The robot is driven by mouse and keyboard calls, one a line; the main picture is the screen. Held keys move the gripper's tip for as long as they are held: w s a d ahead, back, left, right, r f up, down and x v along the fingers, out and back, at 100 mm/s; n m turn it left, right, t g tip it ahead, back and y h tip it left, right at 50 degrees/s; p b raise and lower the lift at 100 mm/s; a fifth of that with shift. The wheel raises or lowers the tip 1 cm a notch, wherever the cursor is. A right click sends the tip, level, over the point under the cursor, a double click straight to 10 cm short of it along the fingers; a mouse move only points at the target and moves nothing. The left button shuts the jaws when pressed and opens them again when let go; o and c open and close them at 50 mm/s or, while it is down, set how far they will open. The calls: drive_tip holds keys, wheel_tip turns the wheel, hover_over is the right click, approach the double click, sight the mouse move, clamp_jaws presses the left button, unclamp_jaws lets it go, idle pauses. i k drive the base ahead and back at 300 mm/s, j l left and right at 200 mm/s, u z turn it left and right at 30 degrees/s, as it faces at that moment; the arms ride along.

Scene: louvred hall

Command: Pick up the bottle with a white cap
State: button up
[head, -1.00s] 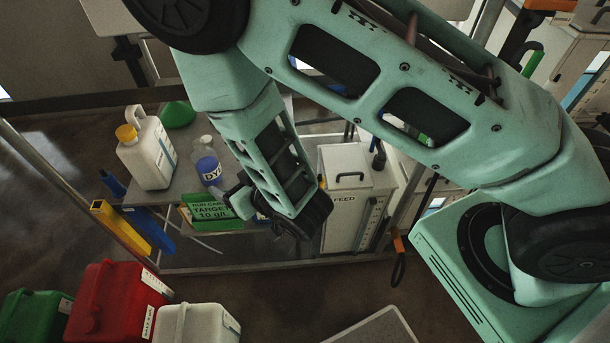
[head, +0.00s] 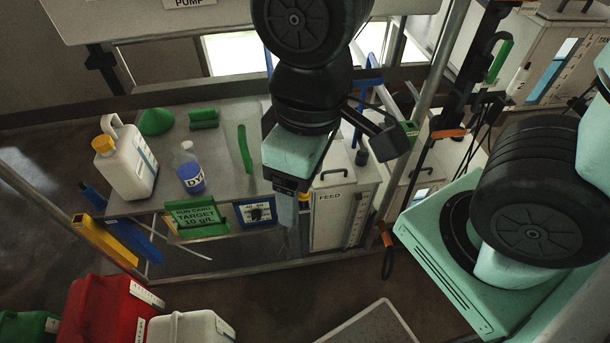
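The bottle with a white cap (head: 190,171) stands upright on the grey bench top. It is clear, with blue contents and a label showing "DY"; its cap looks pale whitish-grey. My gripper (head: 326,143) hangs over the right part of the bench, to the right of the bottle and apart from it.
A white jug with a yellow cap (head: 127,163) stands left of the bottle. A green funnel (head: 156,121) and green pieces lie behind. The FEED box (head: 340,215) stands right.

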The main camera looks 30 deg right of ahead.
sight(186, 165)
drive_tip(key=k+j+u, duration=0.15)
drive_tip(key=j+u, duration=0.85)
drive_tip(key=j, duration=0.2)
